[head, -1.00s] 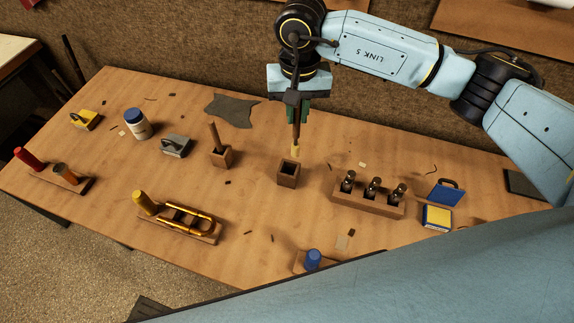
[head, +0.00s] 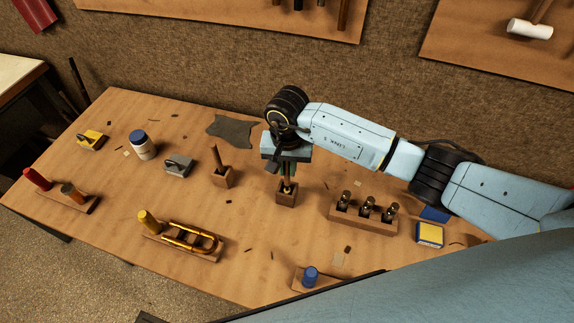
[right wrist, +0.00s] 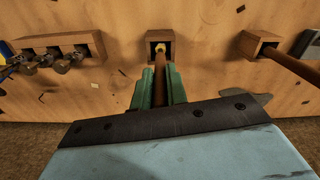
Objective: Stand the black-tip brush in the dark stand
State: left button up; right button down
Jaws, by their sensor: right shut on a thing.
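My right gripper (head: 288,190) is shut on a brush (right wrist: 159,75) with a brown handle, its green fingers on either side of it. The brush points down, upright, over a small dark brown square stand (head: 287,197). In the right wrist view its yellow lower part shows at the opening of the stand (right wrist: 151,36). The tip below the yellow part is hidden, so I cannot tell its colour or how deep it is. My left gripper is not in view.
A second wooden stand (head: 223,179) with a brown handle in it is close to the left. A block with several dark-topped pieces (head: 362,220) is to the right. A brass piece on a wooden holder (head: 185,243) lies front left. A grey cloth (head: 232,128) lies behind.

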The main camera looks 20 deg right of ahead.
jog(key=shift+f, duration=0.15)
jog(key=shift+f, duration=0.1)
jog(key=c, duration=1.4)
grip_release()
notch_tip(320, 180, up, 12)
jog(key=shift+r+b, duration=0.2)
jog(key=shift+b, duration=0.3)
